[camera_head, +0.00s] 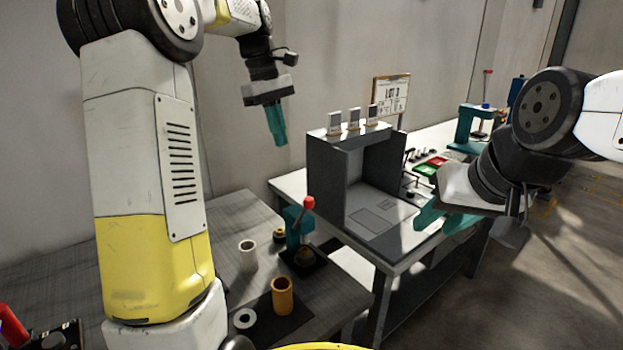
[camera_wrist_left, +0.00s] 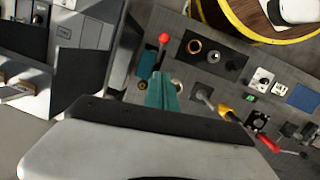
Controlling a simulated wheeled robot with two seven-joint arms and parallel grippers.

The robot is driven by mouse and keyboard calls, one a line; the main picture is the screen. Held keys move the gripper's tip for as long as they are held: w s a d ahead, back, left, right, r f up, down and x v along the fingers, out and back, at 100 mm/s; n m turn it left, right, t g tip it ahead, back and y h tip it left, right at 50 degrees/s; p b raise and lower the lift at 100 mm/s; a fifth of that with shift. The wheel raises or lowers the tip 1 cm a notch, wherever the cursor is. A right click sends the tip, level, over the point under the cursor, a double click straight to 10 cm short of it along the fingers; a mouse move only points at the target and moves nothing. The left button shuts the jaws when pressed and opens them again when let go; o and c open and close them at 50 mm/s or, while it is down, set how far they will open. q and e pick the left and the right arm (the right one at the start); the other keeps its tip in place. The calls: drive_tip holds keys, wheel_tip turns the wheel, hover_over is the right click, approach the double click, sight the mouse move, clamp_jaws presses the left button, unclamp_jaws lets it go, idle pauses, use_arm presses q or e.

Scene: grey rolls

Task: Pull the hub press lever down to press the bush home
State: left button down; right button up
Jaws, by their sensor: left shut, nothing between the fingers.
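A small teal press (camera_head: 293,226) with a red-ball lever (camera_head: 308,203) stands on the near grey bench; the lever is raised. The press also shows in the wrist view (camera_wrist_left: 148,64), its red ball (camera_wrist_left: 164,38) beyond my fingers. A dark, brassy round part (camera_head: 304,255) sits on the black base at the press; whether it is the bush, and how deep it sits, I cannot tell. My left gripper (camera_head: 279,140) is shut and empty, above and apart from the lever, fingers pointing down. My right gripper (camera_head: 443,220) has its teal fingers apart, beside the grey cabinet's bench.
A grey open cabinet (camera_head: 330,185) is on the bench behind. Another teal press (camera_head: 468,125) with a red-topped lever stands farther back.

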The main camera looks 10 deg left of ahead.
idle(0.3)
use_arm(q)
drive_tip(key=s+d+x, duration=0.1)
drive_tip(key=d+x, duration=0.1)
drive_tip(key=x, duration=1)
drive_tip(key=shift+s+d, duration=0.15)
drive_tip(key=shift+s, duration=0.25)
drive_tip(key=shift+f, duration=0.15)
